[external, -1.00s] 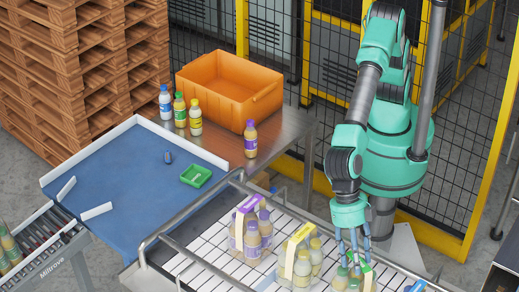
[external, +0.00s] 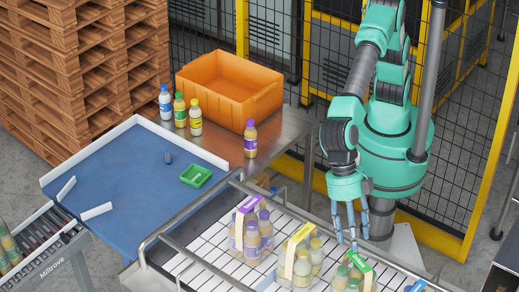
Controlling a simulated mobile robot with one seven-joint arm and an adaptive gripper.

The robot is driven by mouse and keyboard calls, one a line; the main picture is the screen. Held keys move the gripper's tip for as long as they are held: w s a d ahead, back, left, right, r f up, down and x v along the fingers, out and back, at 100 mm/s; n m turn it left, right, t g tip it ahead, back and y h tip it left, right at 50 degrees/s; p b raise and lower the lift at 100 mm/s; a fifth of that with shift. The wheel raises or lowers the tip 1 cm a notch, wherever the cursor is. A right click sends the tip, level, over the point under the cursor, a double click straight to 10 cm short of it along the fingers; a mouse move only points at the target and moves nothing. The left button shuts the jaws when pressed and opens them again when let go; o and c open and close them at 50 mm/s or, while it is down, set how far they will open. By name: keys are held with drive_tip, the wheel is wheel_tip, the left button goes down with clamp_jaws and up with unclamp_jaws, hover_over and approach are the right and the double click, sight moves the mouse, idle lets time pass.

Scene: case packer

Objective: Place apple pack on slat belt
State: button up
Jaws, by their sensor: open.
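A green-banded bottle pack (external: 353,284), which looks like the apple pack, stands on the white slat belt (external: 207,262) at the lower right. Its green-capped bottles are partly cut off by the bottom edge of the picture. My gripper (external: 350,242) is open and empty, fingers pointing down, just above and slightly behind this pack. It looks apart from the pack.
A yellow pack (external: 302,268) and a purple pack (external: 252,240) stand on the belt to the left. Metal rails (external: 165,233) border the belt. An orange crate (external: 222,95) and several loose bottles sit on the steel table behind. A green tray (external: 196,176) lies on the blue surface (external: 120,180).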

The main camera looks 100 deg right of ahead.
drive_tip(key=shift+v, duration=2.2)
drive_tip(key=w+d+r+m+t, duration=0.1)
drive_tip(key=w+d+r+m, duration=0.15)
drive_tip(key=w+d, duration=0.45)
drive_tip(key=w+d+r+m+t, duration=0.1)
drive_tip(key=w+d+r+m, duration=0.2)
drive_tip(key=d, duration=0.8)
drive_tip(key=w+d+r+m+t, duration=0.1)
drive_tip(key=d+r+m, duration=0.15)
drive_tip(key=d, duration=0.95)
drive_tip(key=w+d+r+m+t, duration=0.1)
drive_tip(key=w+d+r+m, duration=0.15)
drive_tip(key=d, duration=0.95)
drive_tip(key=s+d+m+t+h, duration=0.1)
drive_tip(key=s+d+m, duration=0.2)
drive_tip(key=d, duration=0.7)
drive_tip(key=s+d+m+t+h, duration=0.1)
drive_tip(key=s+d+m, duration=0.15)
drive_tip(key=d, duration=0.75)
drive_tip(key=s+d+f+m+h, duration=0.1)
drive_tip(key=s+d+f+m, duration=0.2)
drive_tip(key=s+d, duration=0.4)
drive_tip(key=s+d+f+m+t+h, duration=0.1)
drive_tip(key=s+d+f+m, duration=0.2)
drive_tip(key=s+d, duration=0.4)
drive_tip(key=d+f, duration=0.1)
drive_tip(key=d, duration=0.2)
